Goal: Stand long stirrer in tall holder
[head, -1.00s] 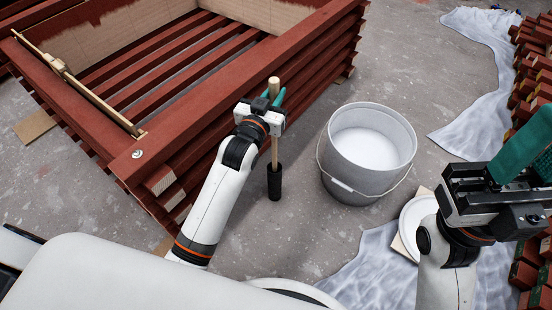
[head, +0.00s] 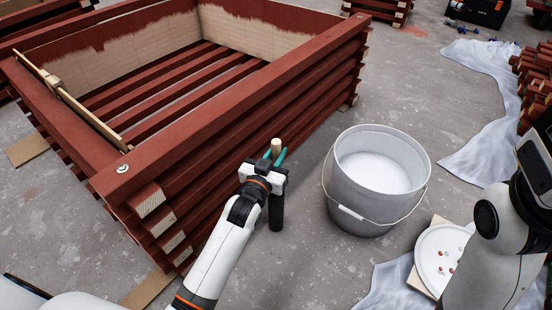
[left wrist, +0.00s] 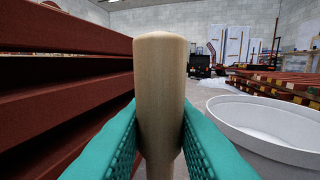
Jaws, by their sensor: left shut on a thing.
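The long stirrer is a pale wooden rod with a rounded top (head: 276,147), upright in the head view. My left gripper (head: 277,158) is shut on it just below the top, teal fingers on either side. The left wrist view shows the stirrer (left wrist: 160,85) close up between the fingers (left wrist: 160,135). The tall holder, a black cylinder (head: 276,213), stands on the floor directly below the gripper. The stirrer's lower end is hidden by the gripper and appears to be down in the holder; how deep I cannot tell. My right gripper's fingers are out of view.
A red slatted timber frame (head: 215,140) stands close to the left. A white bucket (head: 345,200) of white paint is close to the right. A white lid (head: 428,255) lies further right. Grey floor is clear behind the bucket.

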